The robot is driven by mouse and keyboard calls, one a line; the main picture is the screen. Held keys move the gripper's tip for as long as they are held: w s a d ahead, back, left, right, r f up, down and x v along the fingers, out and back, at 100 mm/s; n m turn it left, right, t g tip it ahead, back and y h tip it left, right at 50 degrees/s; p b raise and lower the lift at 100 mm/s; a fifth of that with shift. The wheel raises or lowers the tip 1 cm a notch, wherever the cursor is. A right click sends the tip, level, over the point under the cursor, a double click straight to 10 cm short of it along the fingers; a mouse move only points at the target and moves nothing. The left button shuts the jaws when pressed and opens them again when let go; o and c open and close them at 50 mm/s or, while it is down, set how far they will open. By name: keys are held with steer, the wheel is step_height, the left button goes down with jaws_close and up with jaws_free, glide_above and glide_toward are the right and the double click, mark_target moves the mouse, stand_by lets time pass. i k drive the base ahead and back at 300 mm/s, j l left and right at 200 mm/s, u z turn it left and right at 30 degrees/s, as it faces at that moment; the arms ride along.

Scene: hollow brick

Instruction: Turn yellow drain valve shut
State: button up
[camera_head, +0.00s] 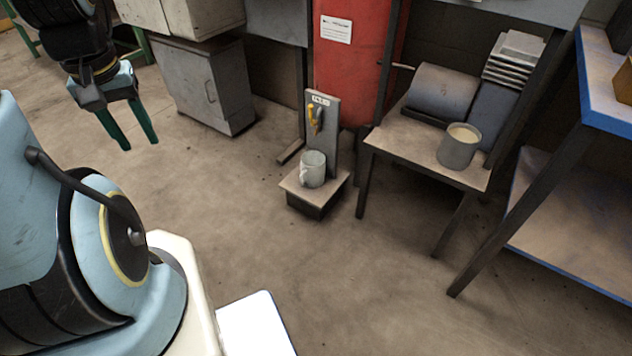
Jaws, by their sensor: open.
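The yellow drain valve (312,114) is small and sits on the front of a grey upright post (331,140) with a small white label above it. A grey hook-like part shows beside the yellow one; its exact shape is too small to tell. A light grey mug (312,169) stands below the valve on the post's low base (334,186). My gripper (131,143) hangs at the upper left with its two green fingers apart and pointing down. It is open and empty, well to the left of the valve and apart from it.
A small table (388,143) right of the post holds a grey can (459,147) and a grey machine (443,91). A red cabinet (349,75) stands behind the post. A grey cabinet (208,87) is at the back left. The floor in front of the post is clear.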

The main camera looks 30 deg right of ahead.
mark_target(311, 116)
steer(key=i+l, duration=0.8)
